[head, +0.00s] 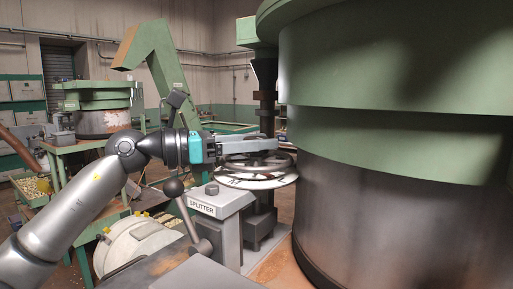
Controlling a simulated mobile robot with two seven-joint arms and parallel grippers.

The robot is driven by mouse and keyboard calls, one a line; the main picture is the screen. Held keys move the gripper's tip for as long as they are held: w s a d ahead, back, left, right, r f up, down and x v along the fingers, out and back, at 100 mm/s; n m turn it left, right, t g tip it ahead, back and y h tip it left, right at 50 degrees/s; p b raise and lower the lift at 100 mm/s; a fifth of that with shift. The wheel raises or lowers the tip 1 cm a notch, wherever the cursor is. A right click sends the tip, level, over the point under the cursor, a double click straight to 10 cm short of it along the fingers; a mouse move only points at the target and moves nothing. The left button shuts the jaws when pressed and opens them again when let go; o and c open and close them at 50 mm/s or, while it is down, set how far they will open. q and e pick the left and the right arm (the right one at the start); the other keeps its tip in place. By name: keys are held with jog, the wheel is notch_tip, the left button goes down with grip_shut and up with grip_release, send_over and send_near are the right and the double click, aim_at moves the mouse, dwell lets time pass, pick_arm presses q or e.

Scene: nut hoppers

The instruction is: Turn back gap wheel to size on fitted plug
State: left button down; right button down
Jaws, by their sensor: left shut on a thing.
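The gap wheel (258,181), a spoked handwheel above a pale marked disc, stands right of the middle in the head view, beside the large green hopper. My left gripper (272,147) reaches in from the left and is shut at the wheel's upper side. What exactly lies between its fingers is too small to tell, but it appears to be part of the wheel. The plug cannot be made out. My right gripper is not in view.
The big green and dark metal hopper (390,100) fills the right side. A grey box labelled SPLITTER (203,207) and a ball-topped lever (174,188) stand just below my left arm. Another green machine (100,97) stands at the back left.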

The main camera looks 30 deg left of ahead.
pick_arm(q)
jog(key=shift+n+t+y, duration=0.6)
jog(key=shift+y, duration=0.1)
jog(key=shift+n+t+y, duration=0.5)
jog(key=shift+n+y, duration=0.1)
jog(key=shift+y, duration=0.2)
jog(key=shift+c, duration=1.4)
grip_release()
jog(key=shift+m+g+h, duration=0.4)
jog(key=shift+m+h, duration=0.1)
jog(key=shift+h, duration=0.1)
